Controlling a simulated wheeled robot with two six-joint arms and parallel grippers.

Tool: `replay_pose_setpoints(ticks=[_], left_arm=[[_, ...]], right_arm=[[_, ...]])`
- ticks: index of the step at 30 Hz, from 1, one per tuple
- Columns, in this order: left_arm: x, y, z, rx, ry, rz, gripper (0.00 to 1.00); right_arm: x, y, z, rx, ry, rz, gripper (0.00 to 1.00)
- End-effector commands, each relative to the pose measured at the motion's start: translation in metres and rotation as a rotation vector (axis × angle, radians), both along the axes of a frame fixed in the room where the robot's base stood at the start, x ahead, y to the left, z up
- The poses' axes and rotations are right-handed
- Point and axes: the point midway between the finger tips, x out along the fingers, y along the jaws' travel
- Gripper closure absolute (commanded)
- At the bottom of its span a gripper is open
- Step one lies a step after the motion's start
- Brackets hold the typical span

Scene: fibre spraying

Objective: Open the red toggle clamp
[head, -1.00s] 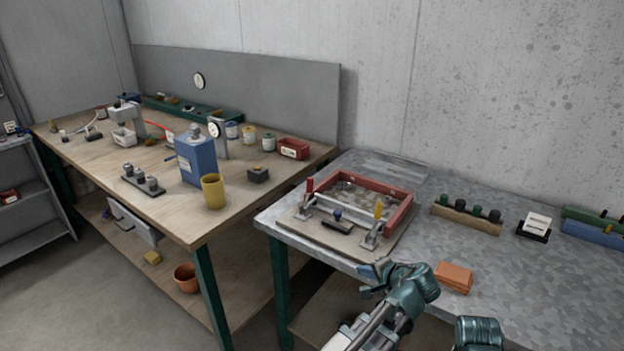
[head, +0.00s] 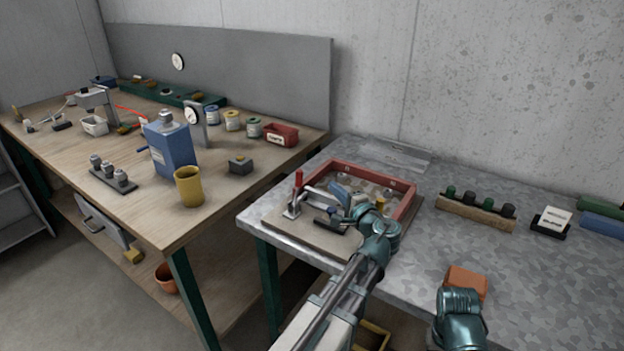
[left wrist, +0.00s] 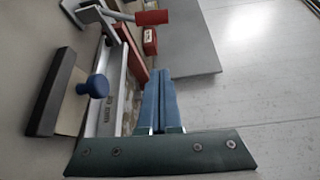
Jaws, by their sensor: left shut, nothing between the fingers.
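The red toggle clamp (head: 296,195) stands at the left corner of the red frame, its red handle pointing up in the head view. In the left wrist view its red handle (left wrist: 152,17) sticks out at the top, and its metal bracket lies left of it. My left gripper (head: 338,191) is over the frame, right of the red clamp and apart from it. Its blue fingers (left wrist: 160,74) are together with nothing between them. My left gripper and wrist cover most of the other clamp.
The red frame (head: 412,199) rests on a board on the grey table (head: 520,280). A black tool with a blue knob (left wrist: 95,86) lies beside it. A block of several dark knobs (head: 475,212) and an orange block (head: 467,278) are to the right.

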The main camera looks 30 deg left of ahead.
Motion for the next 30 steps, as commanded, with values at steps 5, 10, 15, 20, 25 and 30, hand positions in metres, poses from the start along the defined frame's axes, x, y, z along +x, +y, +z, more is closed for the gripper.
replay_pose_setpoints(ticks=[5,10,15,20,25,30], left_arm=[[0.011,0.014,-0.002,-0.001,0.0,0.003,1.0],[0.031,0.042,-0.004,-0.002,0.0,0.004,1.0],[0.051,0.07,-0.006,-0.002,0.0,0.003,1.0],[0.043,0.085,-0.004,-0.002,0.0,0.001,1.0],[0.025,0.09,-0.002,-0.002,0.0,0.001,1.0],[0.018,0.092,-0.002,-0.002,0.0,0.0,1.0]], right_arm=[[0.0,0.0,-0.001,0.0,0.0,0.0,0.5],[0.0,0.0,-0.004,0.0,0.0,0.0,0.5],[0.0,0.0,-0.006,0.0,0.0,0.0,0.5],[0.0,0.0,-0.004,0.0,0.0,0.0,0.5],[0.0,0.0,-0.002,0.0,0.0,0.0,0.5],[0.0,0.0,-0.001,0.0,0.0,0.0,0.5]])
